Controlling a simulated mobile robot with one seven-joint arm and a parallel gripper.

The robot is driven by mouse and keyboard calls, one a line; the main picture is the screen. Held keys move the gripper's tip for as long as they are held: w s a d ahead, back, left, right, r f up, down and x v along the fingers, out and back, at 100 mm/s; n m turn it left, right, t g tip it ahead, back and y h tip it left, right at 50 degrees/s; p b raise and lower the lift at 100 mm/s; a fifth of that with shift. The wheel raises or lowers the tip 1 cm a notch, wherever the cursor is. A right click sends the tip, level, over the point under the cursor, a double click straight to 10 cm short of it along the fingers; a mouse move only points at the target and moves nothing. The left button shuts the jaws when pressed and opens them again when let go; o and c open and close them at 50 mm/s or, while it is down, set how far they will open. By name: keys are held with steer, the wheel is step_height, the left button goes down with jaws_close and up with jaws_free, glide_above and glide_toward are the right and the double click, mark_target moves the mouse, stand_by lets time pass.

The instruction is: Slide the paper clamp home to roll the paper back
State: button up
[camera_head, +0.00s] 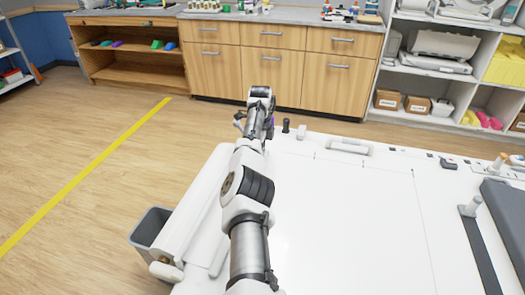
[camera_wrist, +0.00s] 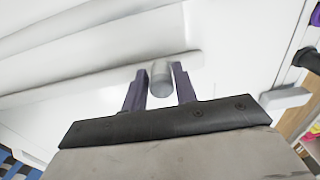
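In the wrist view, my gripper (camera_wrist: 159,84) has its two dark purple fingers on either side of a short grey cylindrical knob (camera_wrist: 160,80). Narrow gaps show beside the knob, so the fingers look open around it. The knob stands at a long white bar (camera_wrist: 90,80), which looks like the paper clamp. In the head view, my arm hides most of the gripper and the knob. White paper (camera_head: 340,225) covers the table, and a white roll (camera_head: 190,235) lies along its left edge.
A black knob (camera_head: 286,126) and a small white block (camera_head: 301,132) stand near the gripper at the table's far edge. A white handle (camera_head: 350,146) is farther right. A grey bin (camera_head: 148,228) is on the floor to the left.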

steer(key=shift+o, duration=1.3)
steer(key=shift+a, duration=0.1)
steer(key=shift+r, duration=0.1)
steer(key=shift+r, duration=0.3)
step_height(320, 180, up, 13)
